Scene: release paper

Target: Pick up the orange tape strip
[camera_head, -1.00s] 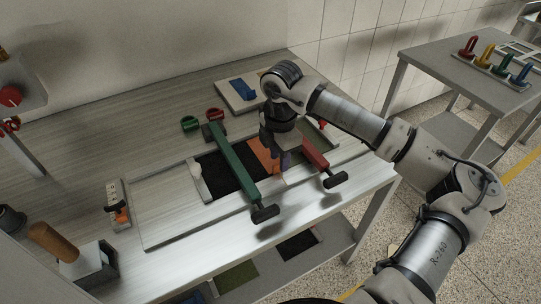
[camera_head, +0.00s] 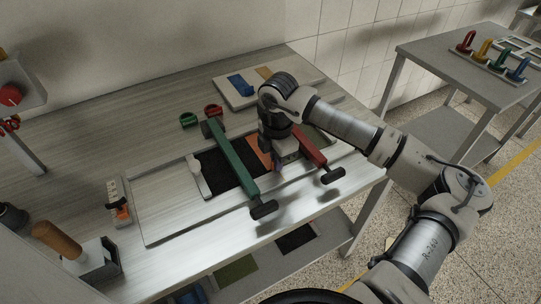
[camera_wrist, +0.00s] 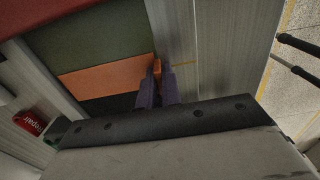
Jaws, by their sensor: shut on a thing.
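The orange tape strip (camera_wrist: 102,79) lies between a dark green area and a black area in the wrist view. Its right end reaches the purple fingertips of my gripper (camera_wrist: 157,78), which is shut on that end. In the head view the strip (camera_head: 262,150) shows between the green bar and the red bar, partly hidden by my gripper (camera_head: 278,166), which points down at the front edge of the dark panel. The strip looks flat along most of its length.
A green bar (camera_head: 234,160) with dark ends stands left of my gripper, and a red bar (camera_head: 309,146) stands close on its right. A black panel (camera_head: 215,172) lies left. Two rings, one green (camera_head: 189,120), sit behind.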

